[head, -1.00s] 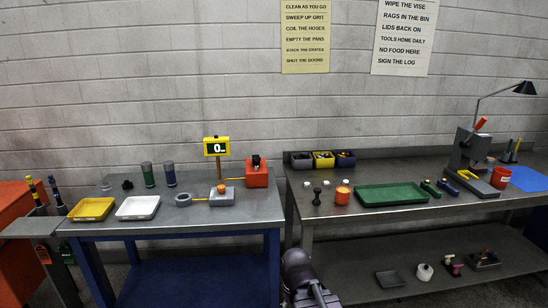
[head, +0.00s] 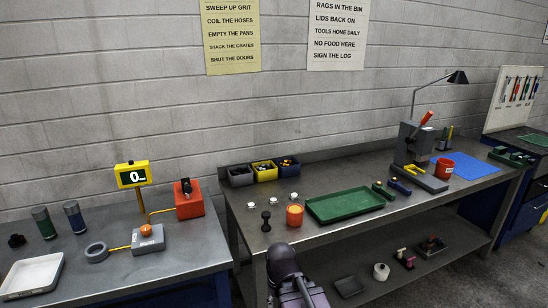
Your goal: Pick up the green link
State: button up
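A small dark green elongated piece (head: 383,190), which looks like the green link, lies on the right bench just right of the green tray. A similar blue piece (head: 400,187) lies close to its right. My arm shows at the bottom middle, in front of the right bench's left end. Its lower end, at the picture's bottom edge, is dark and partly cut off, and I cannot make out fingertips. It is well apart from the green piece, to the left and nearer to me.
The right bench holds a green tray (head: 345,204), an orange container (head: 295,215), small bins, a press (head: 418,157), a red cup (head: 444,168) and a blue mat (head: 468,165). A lower shelf holds several small items. The left bench carries a yellow display (head: 132,175) and a white tray (head: 32,276).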

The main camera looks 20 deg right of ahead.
aim_at(385, 191)
jog(key=z, duration=0.3)
jog(key=i, duration=1)
jog(key=z, duration=0.2)
